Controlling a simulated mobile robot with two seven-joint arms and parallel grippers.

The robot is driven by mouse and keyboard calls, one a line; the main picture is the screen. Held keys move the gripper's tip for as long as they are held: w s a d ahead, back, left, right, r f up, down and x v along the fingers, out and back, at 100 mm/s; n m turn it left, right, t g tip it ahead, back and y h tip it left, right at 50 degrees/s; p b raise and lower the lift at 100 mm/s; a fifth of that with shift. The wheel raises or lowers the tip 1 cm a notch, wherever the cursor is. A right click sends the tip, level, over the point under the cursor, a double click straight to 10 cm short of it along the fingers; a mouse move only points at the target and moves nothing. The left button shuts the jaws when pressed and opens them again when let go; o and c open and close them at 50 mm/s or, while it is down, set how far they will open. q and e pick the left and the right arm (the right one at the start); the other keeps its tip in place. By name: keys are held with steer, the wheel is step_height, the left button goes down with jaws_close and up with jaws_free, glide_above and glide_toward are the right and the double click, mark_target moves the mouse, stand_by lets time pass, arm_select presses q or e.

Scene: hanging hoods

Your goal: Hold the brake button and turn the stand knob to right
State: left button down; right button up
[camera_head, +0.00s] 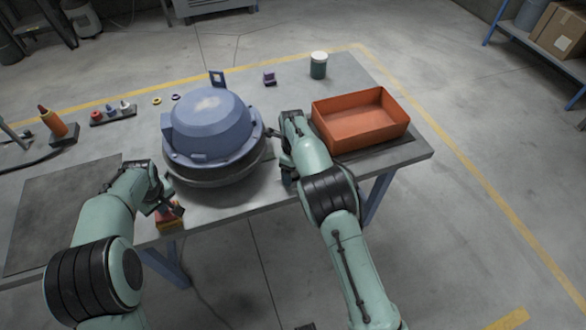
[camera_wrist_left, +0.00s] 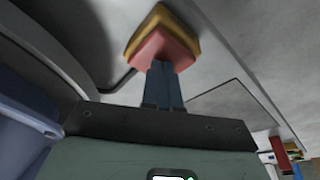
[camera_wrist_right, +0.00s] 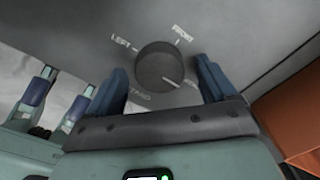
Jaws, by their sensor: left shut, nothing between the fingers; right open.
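The brake button is a red cap on a yellow base (camera_head: 170,223) at the table's front edge; it also shows in the left wrist view (camera_wrist_left: 163,48). My left gripper (camera_head: 175,209) is shut and empty, its fingertips at the red cap and seemingly touching it. The stand knob (camera_wrist_right: 160,66) is dark and round, with a white mark toward the picture's lower right. Labels LEFT and FRONT read clearly; others are partly hidden. My right gripper (camera_wrist_right: 160,83) is open, one finger on each side of the knob. The knob is hidden in the head view.
A blue hood (camera_head: 210,125) sits on a round stand between my arms. An orange bin (camera_head: 362,127) stands close to the right of my right gripper. A dark mat (camera_head: 55,215) lies at left.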

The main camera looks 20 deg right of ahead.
arm_select(q)
steer(key=shift+s+d+f, duration=0.1)
steer(key=shift+s+f, duration=0.1)
steer(key=shift+f, duration=0.1)
arm_select(e)
steer(key=shift+r, duration=0.1)
step_height(320, 180, up, 12)
stand_by(0.3)
arm_select(q)
step_height(320, 180, up, 7)
steer(key=p, duration=0.3)
steer(key=shift+w+r, duration=0.2)
steer(key=shift+w, duration=0.05)
arm_select(e)
steer(key=r, duration=0.1)
steer(key=w+r, duration=0.1)
steer(key=r, duration=0.1)
steer(key=w+r, duration=0.1)
steer(key=r, duration=0.1)
steer(key=shift+r, duration=0.15)
arm_select(q)
steer(key=shift+s, duration=0.1)
arm_select(e)
steer(key=shift+s, duration=0.15)
